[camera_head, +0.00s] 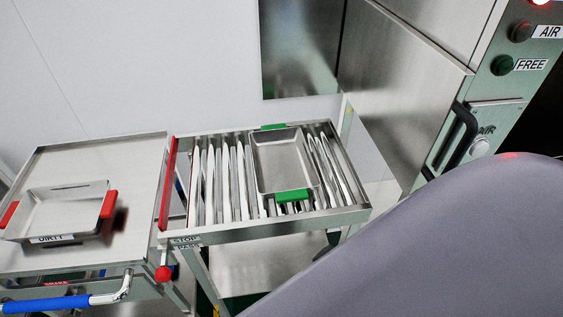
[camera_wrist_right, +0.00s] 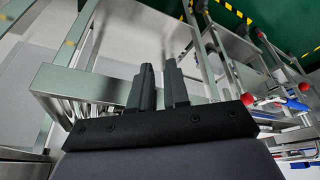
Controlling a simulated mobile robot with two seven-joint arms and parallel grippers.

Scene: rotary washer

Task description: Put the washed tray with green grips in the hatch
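The tray with green grips (camera_head: 283,160) is a shallow metal tray. It lies level and looks empty on the roller table (camera_head: 345,214) in the head view, with one green grip at the far end and one at the near end. No gripper touches it. My right arm covers the lower right of the head view. My right gripper (camera_wrist_right: 160,75) shows in the right wrist view, with a narrow gap between its dark fingers and nothing between them. My left gripper is not in view. I cannot make out a clear hatch opening.
A tray with red grips, marked DIRTY (camera_head: 62,213), sits on a metal cart (camera_head: 95,158) left of the rollers. A red bar (camera_head: 167,185) edges the roller table. A steel machine (camera_head: 405,85) with a black handle (camera_head: 456,140) and AIR and FREE buttons stands at right.

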